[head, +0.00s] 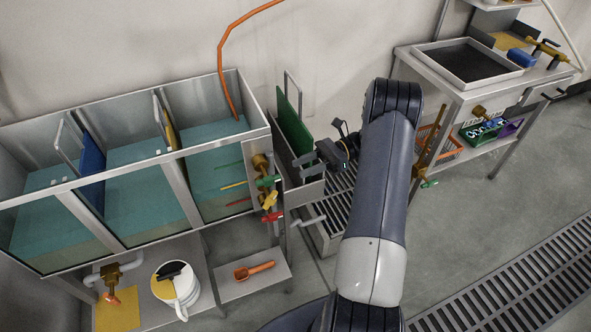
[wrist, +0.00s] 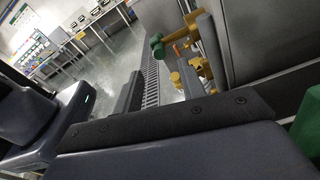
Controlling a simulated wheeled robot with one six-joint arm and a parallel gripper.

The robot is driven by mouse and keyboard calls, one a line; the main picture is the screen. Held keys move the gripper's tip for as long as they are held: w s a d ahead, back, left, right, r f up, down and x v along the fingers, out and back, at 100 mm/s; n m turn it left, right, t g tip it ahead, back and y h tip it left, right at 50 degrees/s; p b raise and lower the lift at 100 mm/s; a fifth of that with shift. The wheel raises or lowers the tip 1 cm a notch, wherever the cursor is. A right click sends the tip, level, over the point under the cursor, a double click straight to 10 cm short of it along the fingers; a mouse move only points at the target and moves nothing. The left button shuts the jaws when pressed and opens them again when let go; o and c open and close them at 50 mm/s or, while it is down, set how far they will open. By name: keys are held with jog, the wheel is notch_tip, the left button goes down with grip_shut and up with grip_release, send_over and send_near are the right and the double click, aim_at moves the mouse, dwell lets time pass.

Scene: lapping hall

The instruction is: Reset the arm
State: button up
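My arm reaches forward through the middle of the head view. My gripper (head: 305,165) is at its far end, pointing left, beside the narrow end tank with the green board (head: 292,122). Its two grey fingers look spread apart, with nothing seen between them. In the wrist view the fingers (wrist: 168,72) stand apart, with floor and valves showing beyond. A green edge (wrist: 308,128) is close at the right of that view. Whether the gripper touches the tank or board cannot be told.
A three-bay tank (head: 130,170) with teal liquid stands left. Coloured valves (head: 268,183) stick out at its right end. A white bucket (head: 176,290) and an orange tool (head: 255,270) sit on low shelves. A workbench (head: 440,85) stands back right. Floor right of my arm is open.

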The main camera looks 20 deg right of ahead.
aim_at(269, 183)
dwell(0.3)
jog(key=a, duration=0.7)
jog(key=a+f, duration=0.1)
jog(key=a, duration=0.3)
jog(key=shift+s+p, duration=0.15)
jog(key=shift+p, duration=0.2)
jog(key=shift+d, duration=0.15)
jog(key=shift+f, duration=0.1)
